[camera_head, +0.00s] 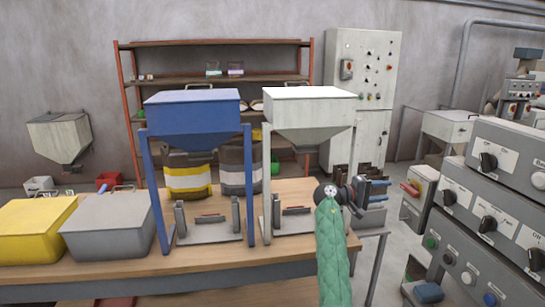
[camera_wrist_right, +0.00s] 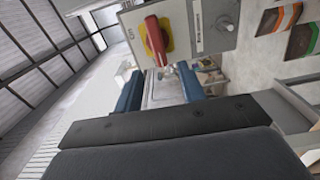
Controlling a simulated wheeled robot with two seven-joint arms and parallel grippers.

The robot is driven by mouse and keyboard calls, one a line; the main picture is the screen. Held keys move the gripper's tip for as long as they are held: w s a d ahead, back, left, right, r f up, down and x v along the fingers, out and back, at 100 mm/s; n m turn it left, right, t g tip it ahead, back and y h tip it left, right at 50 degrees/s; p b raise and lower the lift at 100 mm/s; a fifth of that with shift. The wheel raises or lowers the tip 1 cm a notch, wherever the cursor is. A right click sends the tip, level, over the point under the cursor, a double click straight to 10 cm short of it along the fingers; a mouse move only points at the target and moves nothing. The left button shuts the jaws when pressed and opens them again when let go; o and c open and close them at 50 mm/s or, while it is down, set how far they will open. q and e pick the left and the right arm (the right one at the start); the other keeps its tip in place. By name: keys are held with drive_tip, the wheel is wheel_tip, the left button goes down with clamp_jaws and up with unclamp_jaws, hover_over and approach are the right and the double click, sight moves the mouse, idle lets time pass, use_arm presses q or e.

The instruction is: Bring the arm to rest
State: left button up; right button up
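My right arm, in a green quilted sleeve, rises from the bottom of the head view. My right gripper (camera_head: 376,189) is beyond the right end of the wooden bench (camera_head: 285,258) and points right. In the right wrist view its two blue fingers stand apart with nothing held between them, so the gripper (camera_wrist_right: 161,88) is open. A red rotary handle on a yellow plate (camera_wrist_right: 157,40) shows just beyond the fingers, on a grey panel; I cannot tell whether they touch. My left arm and gripper are not in view.
A blue hopper (camera_head: 195,112) and a white hopper (camera_head: 305,110) stand on the bench. Yellow (camera_head: 35,232) and grey (camera_head: 105,228) bins sit at its left. A control console (camera_head: 490,225) stands close on the right. A grey box with a red handle (camera_head: 418,190) is right of my gripper.

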drive_tip(key=w+a+f+m+t+y, duration=0.35)
drive_tip(key=a+t+y, duration=0.35)
drive_tip(key=a+y, duration=0.25)
drive_tip(key=s+a+f+n+y, duration=0.2)
drive_tip(key=s+a+f+y, duration=0.2)
drive_tip(key=s+a+f, duration=0.45)
drive_tip(key=s+a+f+n+y, duration=0.2)
drive_tip(key=s+a+f+y, duration=0.25)
drive_tip(key=f, duration=0.65)
drive_tip(key=s+a+f+g, duration=0.1)
drive_tip(key=s+f+g, duration=0.1)
drive_tip(key=s+f, duration=0.8)
drive_tip(key=s+a+f+g, duration=0.2)
drive_tip(key=s+f, duration=0.8)
drive_tip(key=s, duration=0.9)
drive_tip(key=s+a+f+g+y, duration=0.1)
drive_tip(key=s+a+f+g, duration=0.1)
drive_tip(key=s+f, duration=0.8)
drive_tip(key=s+n+g, duration=0.1)
drive_tip(key=s, duration=0.4)
drive_tip(key=shift+s+f, duration=0.35)
